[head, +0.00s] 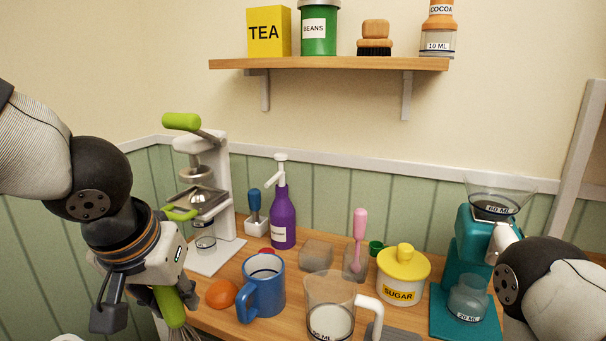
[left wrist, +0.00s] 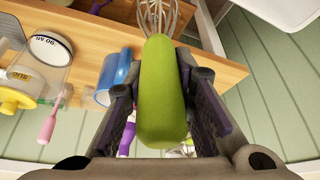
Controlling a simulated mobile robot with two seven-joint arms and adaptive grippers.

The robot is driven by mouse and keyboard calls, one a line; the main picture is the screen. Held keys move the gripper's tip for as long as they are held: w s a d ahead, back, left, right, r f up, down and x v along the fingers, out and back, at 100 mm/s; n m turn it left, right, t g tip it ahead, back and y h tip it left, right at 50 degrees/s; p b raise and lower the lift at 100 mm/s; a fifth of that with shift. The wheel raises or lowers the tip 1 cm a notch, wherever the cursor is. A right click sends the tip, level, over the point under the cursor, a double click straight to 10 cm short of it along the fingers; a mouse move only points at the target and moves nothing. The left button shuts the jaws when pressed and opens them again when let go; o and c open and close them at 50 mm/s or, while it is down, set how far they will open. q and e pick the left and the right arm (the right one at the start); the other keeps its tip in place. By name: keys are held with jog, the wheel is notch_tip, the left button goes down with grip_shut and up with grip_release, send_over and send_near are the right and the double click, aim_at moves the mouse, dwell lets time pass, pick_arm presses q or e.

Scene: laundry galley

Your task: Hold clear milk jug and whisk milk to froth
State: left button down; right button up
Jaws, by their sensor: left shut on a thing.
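My left gripper (head: 170,297) is shut on the green handle of a whisk (head: 173,309), at the table's left front edge. In the left wrist view, the handle (left wrist: 160,95) sits between the fingers and the wire loops point away from the palm. The clear jug (head: 343,291) stands upright on the table, right of the blue mug, its white handle facing right. White milk (head: 330,322) lies low inside it. The whisk is apart from the jug. My right arm shows at the right edge, but its fingers cannot be made out.
A blue mug (head: 263,291) and an orange (head: 221,294) lie between whisk and jug. A yellow sugar pot (head: 402,279) and a teal grinder (head: 468,245) stand to the right. A juicer (head: 222,200) and purple bottle (head: 283,222) stand behind. A shelf (head: 330,64) hangs above.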

pick_arm(q)
notch_tip(320, 180, up, 12)
jog(key=shift+w+a, duration=0.25)
jog(key=shift+a, duration=0.05)
jog(key=shift+d, duration=0.1)
dwell(0.5)
